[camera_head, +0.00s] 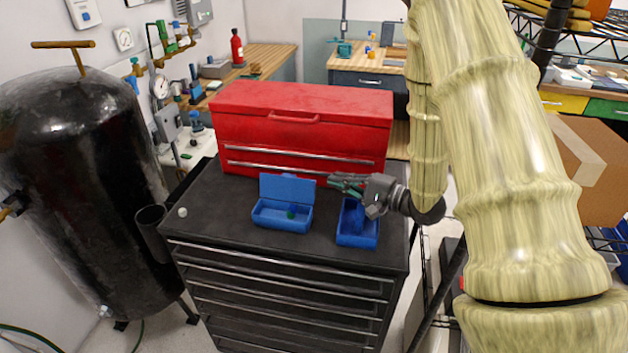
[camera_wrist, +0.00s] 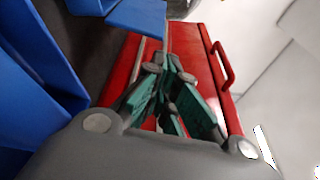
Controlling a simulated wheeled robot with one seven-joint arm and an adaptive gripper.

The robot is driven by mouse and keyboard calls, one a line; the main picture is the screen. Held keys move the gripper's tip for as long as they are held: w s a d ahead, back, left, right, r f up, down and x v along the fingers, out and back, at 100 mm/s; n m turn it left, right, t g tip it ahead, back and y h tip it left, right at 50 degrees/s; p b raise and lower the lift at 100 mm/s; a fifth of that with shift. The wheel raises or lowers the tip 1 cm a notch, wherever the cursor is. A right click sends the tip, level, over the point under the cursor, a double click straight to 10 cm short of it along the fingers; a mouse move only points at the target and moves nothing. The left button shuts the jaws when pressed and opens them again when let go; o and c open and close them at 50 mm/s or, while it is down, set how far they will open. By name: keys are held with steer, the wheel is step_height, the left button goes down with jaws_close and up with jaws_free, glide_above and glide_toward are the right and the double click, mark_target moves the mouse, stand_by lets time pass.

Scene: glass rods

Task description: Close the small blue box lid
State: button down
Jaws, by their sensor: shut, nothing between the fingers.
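The small blue box (camera_head: 281,219) stands on the black cabinet top with its lid (camera_head: 287,186) raised, close to upright, at its back edge. My gripper (camera_head: 333,181) is just right of the lid, fingers pointing left, apart from the lid in the head view. The fingers are together and hold nothing. In the wrist view the gripper (camera_wrist: 170,65) shows with a blue panel (camera_wrist: 138,17) just beyond its fingertips, probably the lid.
A second blue bin (camera_head: 357,238) stands right of the box, partly under my gripper. A red toolbox (camera_head: 300,115) stands close behind. The cabinet top (camera_head: 220,215) is clear on the left, except for a small white piece (camera_head: 182,212). A black tank (camera_head: 80,170) stands further left.

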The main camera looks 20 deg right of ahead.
mark_target(288, 187)
steer(key=shift+w+d+f, duration=0.1)
steer(key=shift+d+f, duration=0.45)
steer(key=shift+d, duration=0.25)
steer(key=shift+w+m+h, duration=0.2)
steer(key=shift+m+h, duration=0.1)
steer(key=p+x, duration=0.3)
steer(key=x, duration=0.8)
steer(key=shift+w+a, duration=0.25)
steer(key=shift+a, duration=0.05)
steer(key=shift+s+a+r+p, duration=0.15)
steer(key=shift+s+a+p, duration=0.05)
steer(key=shift+s, duration=0.2)
steer(key=shift+s+a+r+p, duration=0.15)
steer(key=shift+s+a, duration=0.05)
steer(key=shift+s, duration=0.15)
steer(key=shift+a, duration=0.1)
